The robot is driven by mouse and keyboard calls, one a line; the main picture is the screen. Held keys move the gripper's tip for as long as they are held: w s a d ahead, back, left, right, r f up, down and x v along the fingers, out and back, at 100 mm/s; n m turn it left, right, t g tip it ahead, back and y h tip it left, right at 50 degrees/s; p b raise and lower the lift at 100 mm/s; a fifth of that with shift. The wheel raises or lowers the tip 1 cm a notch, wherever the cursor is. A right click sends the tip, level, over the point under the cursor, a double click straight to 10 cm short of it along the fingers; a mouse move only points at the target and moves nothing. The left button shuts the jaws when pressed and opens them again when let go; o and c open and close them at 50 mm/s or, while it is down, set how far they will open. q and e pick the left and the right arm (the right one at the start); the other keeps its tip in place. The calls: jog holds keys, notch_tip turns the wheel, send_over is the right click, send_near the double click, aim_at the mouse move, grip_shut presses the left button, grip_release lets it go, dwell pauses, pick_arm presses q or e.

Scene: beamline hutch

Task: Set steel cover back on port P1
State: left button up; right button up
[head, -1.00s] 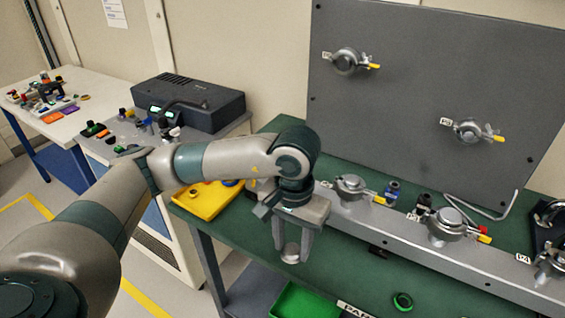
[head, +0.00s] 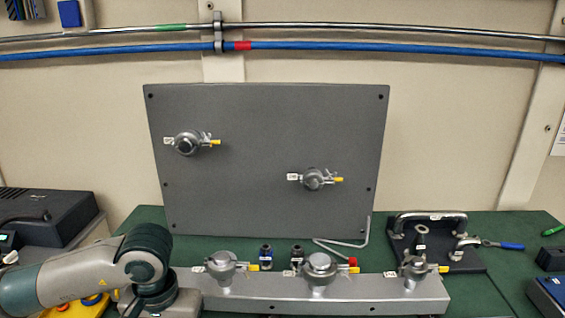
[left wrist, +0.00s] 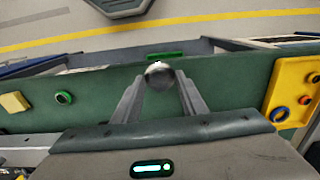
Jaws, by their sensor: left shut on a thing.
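My left gripper (left wrist: 160,86) is shut on a small round shiny steel cover (left wrist: 158,73), which shows between the fingertips in the left wrist view. In the head view the left wrist is at the lower left, by the left end of the grey rail (head: 270,293); the fingers and cover are below the picture. Three ports stand on the rail: left (head: 222,265), middle (head: 319,266) and right (head: 415,268). Two more ports, upper left (head: 187,142) and lower right (head: 315,180), are on the upright grey panel (head: 250,200). I cannot read which label is P1. My right gripper is not in view.
A dark stand with a handle (head: 440,250) is at the right.

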pick_arm(q)
jog(key=shift+d, duration=0.1)
dwell(0.4)
jog(key=n, duration=0.2)
jog(key=d+n, duration=0.1)
jog(key=n, duration=0.1)
jog(key=d+n, duration=0.1)
jog(key=shift+s+r+n, duration=0.1)
jog(key=shift+r+n, duration=0.15)
jog(key=shift+n, duration=0.15)
jog(key=s+d+r+m, duration=0.1)
jog(key=d+m, duration=0.5)
jog(key=m, duration=1)
jog(key=s+d+r+m, duration=0.2)
jog(key=d+m, duration=0.4)
jog(key=m, duration=1.1)
jog(key=shift+s+r, duration=0.25)
jog(key=shift+r, duration=0.1)
